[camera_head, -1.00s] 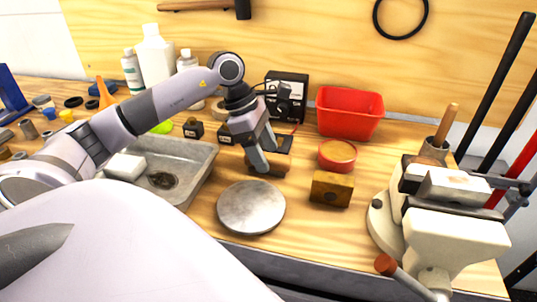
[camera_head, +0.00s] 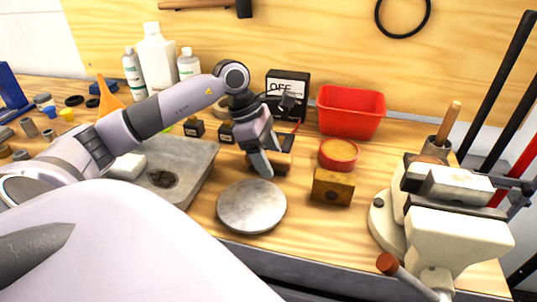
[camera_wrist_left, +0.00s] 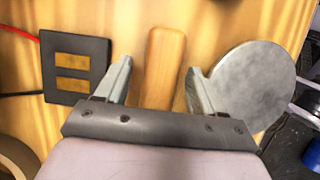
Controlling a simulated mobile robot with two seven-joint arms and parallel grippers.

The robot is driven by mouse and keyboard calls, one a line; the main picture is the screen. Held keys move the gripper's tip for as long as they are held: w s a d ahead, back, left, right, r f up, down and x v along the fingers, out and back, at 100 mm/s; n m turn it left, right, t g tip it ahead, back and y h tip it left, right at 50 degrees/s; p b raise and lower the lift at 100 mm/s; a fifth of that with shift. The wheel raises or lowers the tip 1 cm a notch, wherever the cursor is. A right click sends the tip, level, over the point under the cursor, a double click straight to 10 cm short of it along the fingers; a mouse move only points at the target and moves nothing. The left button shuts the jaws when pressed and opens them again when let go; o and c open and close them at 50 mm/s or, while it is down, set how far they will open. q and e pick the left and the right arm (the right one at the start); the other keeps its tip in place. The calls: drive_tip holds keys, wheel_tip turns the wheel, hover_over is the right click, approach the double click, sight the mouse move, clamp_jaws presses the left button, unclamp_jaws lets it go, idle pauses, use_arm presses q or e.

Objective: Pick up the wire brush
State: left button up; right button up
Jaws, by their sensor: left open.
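A wooden-handled piece, which looks like the wire brush (camera_wrist_left: 166,62), lies on the bench between the open fingers of my left gripper (camera_wrist_left: 155,85) in the left wrist view. I see only its rounded tan handle; the gripper body hides the lower part and no bristles show. In the head view the brush (camera_head: 284,168) is a small brown shape, partly covered by my left gripper (camera_head: 267,160), which hangs over it from behind. The fingers stand on either side of the handle, apart from it in the wrist view. My right gripper is not in view.
A round metal disc (camera_head: 251,206) lies just in front. A wooden block (camera_head: 332,187), round red tin (camera_head: 338,153), red bin (camera_head: 350,111) and vise (camera_head: 445,225) are to the right; a metal tray (camera_head: 195,180) is left.

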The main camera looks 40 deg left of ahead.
sight(269, 154)
use_arm(q)
drive_tip(key=c, duration=1.1)
drive_tip(key=shift+r, duration=0.15)
drive_tip(key=shift+r+p, duration=0.15)
drive_tip(key=shift+p, duration=0.2)
wheel_tip(269, 154, up, 20)
drive_tip(key=p, duration=0.2)
drive_tip(key=o, duration=0.4)
drive_tip(key=shift+c, duration=1.2)
